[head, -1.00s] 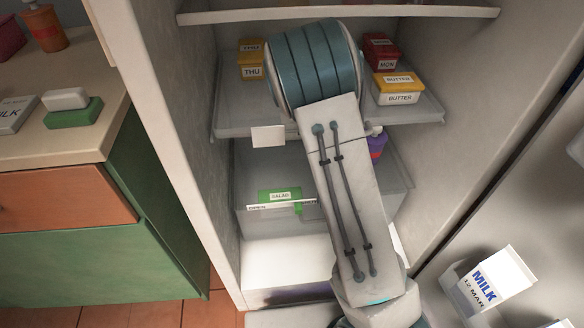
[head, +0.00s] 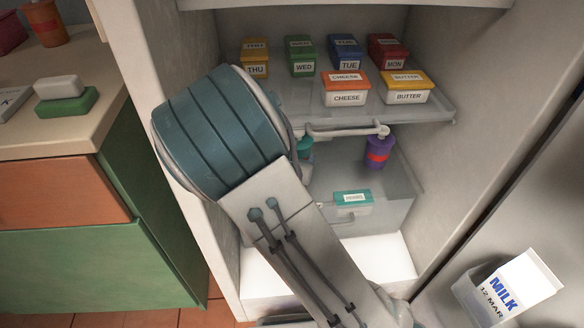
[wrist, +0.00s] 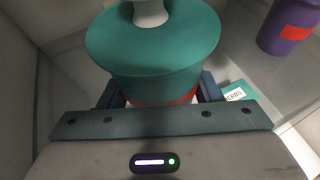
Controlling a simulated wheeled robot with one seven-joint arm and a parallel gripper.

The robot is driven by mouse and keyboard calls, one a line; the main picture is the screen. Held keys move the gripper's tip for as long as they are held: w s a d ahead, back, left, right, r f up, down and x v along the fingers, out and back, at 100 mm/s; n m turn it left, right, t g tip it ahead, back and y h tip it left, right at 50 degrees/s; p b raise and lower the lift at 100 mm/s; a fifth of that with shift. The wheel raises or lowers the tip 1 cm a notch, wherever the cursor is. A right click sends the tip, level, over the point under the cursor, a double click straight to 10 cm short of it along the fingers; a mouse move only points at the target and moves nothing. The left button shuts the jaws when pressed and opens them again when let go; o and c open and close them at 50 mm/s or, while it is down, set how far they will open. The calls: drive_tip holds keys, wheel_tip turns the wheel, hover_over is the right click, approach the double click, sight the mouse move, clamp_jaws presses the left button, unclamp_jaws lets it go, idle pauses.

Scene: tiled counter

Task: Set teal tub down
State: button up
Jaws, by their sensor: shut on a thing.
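The teal tub (wrist: 150,62) has a wide round lid with a pale knob and a red band low down. My gripper (wrist: 160,94) is shut on it, one dark finger on each side. In the head view, only a bit of the teal tub (head: 306,145) shows past my arm, inside the fridge below the middle shelf; my gripper is hidden there. The tub looks upright. Its underside is hidden, so I cannot tell whether it touches the surface below.
A purple tub (head: 377,151) with a red band stands right of the teal tub. A teal HERBS box (wrist: 238,92) lies lower. Labelled boxes, including CHEESE (head: 345,95), fill the shelf (head: 428,113) above. The fridge's side wall (head: 465,60) stands right.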

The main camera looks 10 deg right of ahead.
drive_tip(key=shift+w+a, duration=0.2)
drive_tip(key=shift+a, duration=0.45)
drive_tip(key=shift+f+b, duration=1.3)
drive_tip(key=shift+f, duration=0.45)
drive_tip(key=shift+f, duration=0.2)
drive_tip(key=o, duration=1.1)
drive_tip(key=shift+o, duration=0.2)
drive_tip(key=shift+r, duration=0.15)
